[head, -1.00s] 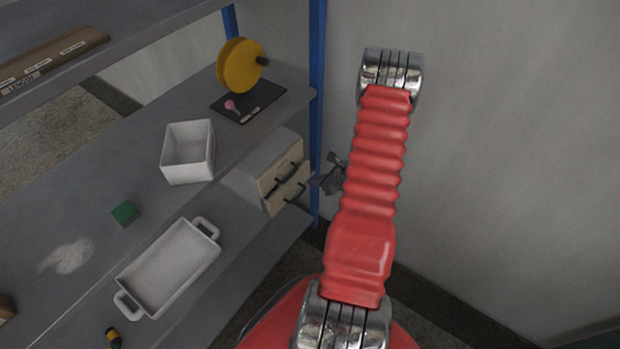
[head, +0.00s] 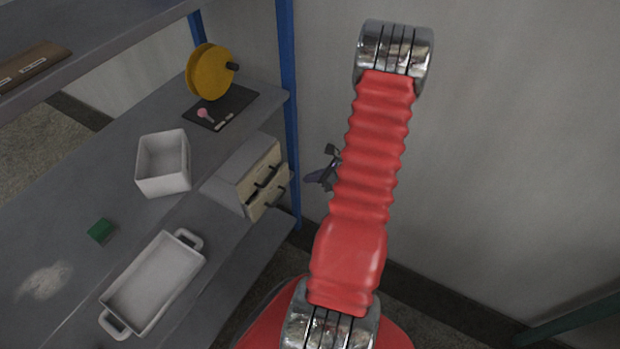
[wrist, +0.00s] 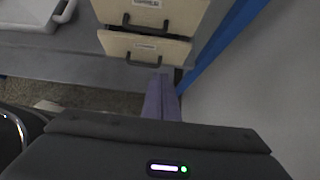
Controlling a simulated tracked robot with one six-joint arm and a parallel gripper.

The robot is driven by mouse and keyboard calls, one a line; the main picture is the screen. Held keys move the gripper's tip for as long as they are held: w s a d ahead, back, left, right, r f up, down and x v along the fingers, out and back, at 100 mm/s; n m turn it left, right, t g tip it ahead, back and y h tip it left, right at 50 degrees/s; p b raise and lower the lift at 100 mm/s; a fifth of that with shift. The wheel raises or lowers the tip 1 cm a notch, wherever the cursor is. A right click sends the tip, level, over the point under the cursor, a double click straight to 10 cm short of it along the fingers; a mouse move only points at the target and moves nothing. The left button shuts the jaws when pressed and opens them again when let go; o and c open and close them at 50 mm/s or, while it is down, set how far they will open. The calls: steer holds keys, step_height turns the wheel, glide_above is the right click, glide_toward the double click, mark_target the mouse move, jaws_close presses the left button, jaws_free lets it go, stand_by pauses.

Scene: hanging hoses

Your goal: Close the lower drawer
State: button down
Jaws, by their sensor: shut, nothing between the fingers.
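A small drawer unit with cream fronts stands at the right end of the shelf. Its lower drawer (head: 268,196) has a dark handle and seems to stick out slightly past the upper drawer (head: 262,168). In the wrist view the lower drawer (wrist: 122,46) lies just ahead of the fingertips, with the upper drawer (wrist: 165,14) above it. My gripper (head: 312,181) is right of the drawer fronts, with a small gap showing in the head view. In the wrist view my gripper (wrist: 160,80) has its purple fingers together and empty, below the lower drawer's right part.
A blue shelf post (head: 289,120) stands close beside the drawer unit, with a plain wall to its right. The shelf holds a white bin (head: 163,182), a white handled tray (head: 152,283), a green block (head: 101,231) and a yellow reel (head: 207,75).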

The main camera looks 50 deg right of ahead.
steer(key=c, duration=2.3)
jaws_free()
steer(key=shift+w+a+r, duration=0.1)
steer(key=shift+w+r, duration=0.05)
steer(key=o, duration=0.4)
steer(key=w+a+r+n, duration=0.2)
steer(key=a+r, duration=0.1)
steer(key=w+a+r+n+y, duration=0.1)
steer(key=w+a+r+n, duration=0.1)
steer(key=a+r+n, duration=0.1)
steer(key=w+a+r+n+g+y, duration=0.1)
steer(key=w+a+r+n, duration=0.1)
steer(key=a+r, duration=0.1)
steer(key=shift+a+r, duration=0.15)
steer(key=shift+r, duration=0.45)
steer(key=shift+o, duration=0.2)
steer(key=a+r+n+g+y, duration=0.1)
steer(key=a+r+n+g, duration=0.2)
steer(key=a+r+n, duration=0.95)
steer(key=s+a+r+n+h, duration=0.2)
steer(key=s+a+r+n, duration=0.4)
steer(key=a, duration=0.3)
steer(key=s+a+r+n+h, duration=0.2)
steer(key=s+a+r+n, duration=0.4)
steer(key=a+r+n, duration=0.2)
steer(key=shift+a+r+n+t, duration=0.35)
steer(key=shift+a+n, duration=0.2)
steer(key=shift+a, duration=0.25)
steer(key=shift+a, duration=0.15)
